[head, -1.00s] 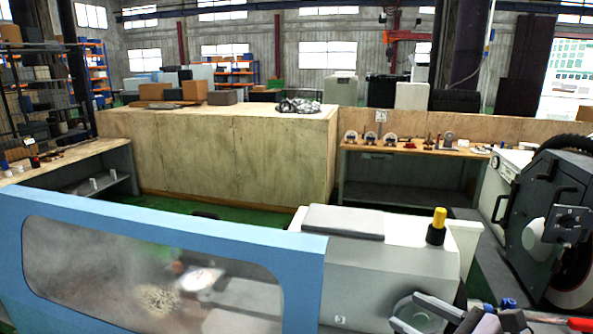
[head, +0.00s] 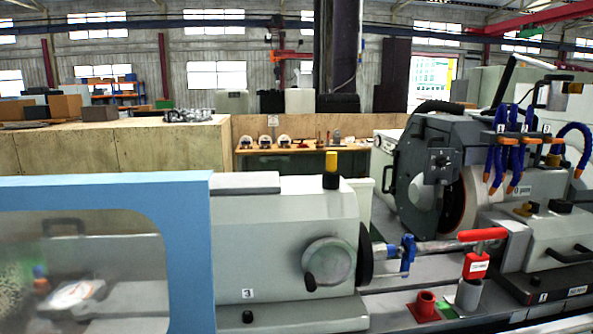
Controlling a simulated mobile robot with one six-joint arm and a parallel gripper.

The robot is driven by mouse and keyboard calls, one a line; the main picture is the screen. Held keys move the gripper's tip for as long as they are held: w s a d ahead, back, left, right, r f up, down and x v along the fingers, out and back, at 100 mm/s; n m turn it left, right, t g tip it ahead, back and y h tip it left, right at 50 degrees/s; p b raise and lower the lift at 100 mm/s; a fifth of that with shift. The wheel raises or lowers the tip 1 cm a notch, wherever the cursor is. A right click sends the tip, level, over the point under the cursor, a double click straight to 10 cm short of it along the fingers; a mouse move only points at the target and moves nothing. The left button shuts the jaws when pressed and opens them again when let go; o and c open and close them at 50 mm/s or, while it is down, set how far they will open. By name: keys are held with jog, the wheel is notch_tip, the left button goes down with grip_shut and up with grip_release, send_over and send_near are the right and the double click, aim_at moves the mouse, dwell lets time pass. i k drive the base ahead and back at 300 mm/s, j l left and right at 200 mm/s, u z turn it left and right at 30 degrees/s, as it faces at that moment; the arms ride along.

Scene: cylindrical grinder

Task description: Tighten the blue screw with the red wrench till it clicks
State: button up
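In the head view, a red T-shaped tool (head: 482,236), likely the red wrench, stands upright with its handle across the top and a labelled red block below. Its lower end is in a grey cup (head: 468,295). A blue clamp-like part (head: 407,255) sits around the shaft to the right of the grey headstock; I cannot clearly make out a separate blue screw on it. My gripper is not in view.
A red cup (head: 426,303) stands left of the grey cup. The grey headstock (head: 285,235), blue-framed guard (head: 190,250) and black grinding wheel housing (head: 425,170) surround the shaft. Blue hoses (head: 515,150) hang at the right.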

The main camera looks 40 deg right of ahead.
aim_at(476, 264)
jog(key=z, duration=2.25)
jog(key=l+u, duration=0.15)
jog(key=l, duration=0.15)
jog(key=k+l+u, duration=0.15)
jog(key=l, duration=0.15)
